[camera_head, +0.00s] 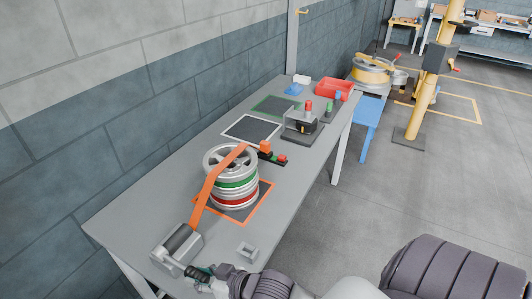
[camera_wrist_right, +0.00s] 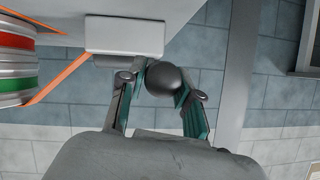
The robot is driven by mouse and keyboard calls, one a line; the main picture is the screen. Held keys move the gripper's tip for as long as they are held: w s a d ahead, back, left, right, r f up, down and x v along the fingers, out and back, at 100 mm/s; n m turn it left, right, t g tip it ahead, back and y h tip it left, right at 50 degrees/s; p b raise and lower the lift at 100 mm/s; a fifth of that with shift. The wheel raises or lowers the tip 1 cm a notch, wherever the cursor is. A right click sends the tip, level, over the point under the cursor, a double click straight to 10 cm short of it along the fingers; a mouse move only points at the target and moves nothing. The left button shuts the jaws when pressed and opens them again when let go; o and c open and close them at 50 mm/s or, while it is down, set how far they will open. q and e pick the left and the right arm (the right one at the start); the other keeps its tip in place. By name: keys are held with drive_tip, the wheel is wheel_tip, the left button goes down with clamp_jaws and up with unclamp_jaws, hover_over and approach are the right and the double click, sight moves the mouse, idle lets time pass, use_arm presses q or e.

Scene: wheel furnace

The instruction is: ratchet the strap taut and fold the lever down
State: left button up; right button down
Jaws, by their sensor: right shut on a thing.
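An orange strap (camera_head: 208,188) runs from a grey ratchet (camera_head: 170,254) at the table's near left end, up over a stack of wheels (camera_head: 231,174), towards an orange block (camera_head: 265,147) behind it. The strap looks straight between ratchet and stack. The ratchet's grey housing also shows in the right wrist view (camera_wrist_right: 125,35). My right gripper (camera_head: 197,273) is at the ratchet's near right side. In the wrist view its fingers are shut on a round black knob (camera_wrist_right: 163,78), apparently the lever's end. The lever itself is mostly hidden. My left gripper is not in view.
The wheels stand in an orange-outlined square on the grey table (camera_head: 130,221). A small grey bracket (camera_head: 247,250) lies close to my right arm. A grey device with a red knob (camera_head: 303,124) and a red bin (camera_head: 334,88) are further back. A wall borders the table's left side.

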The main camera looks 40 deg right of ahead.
idle(0.4)
drive_tip(key=c, duration=0.7)
unclamp_jaws()
drive_tip(key=shift+d, duration=0.1)
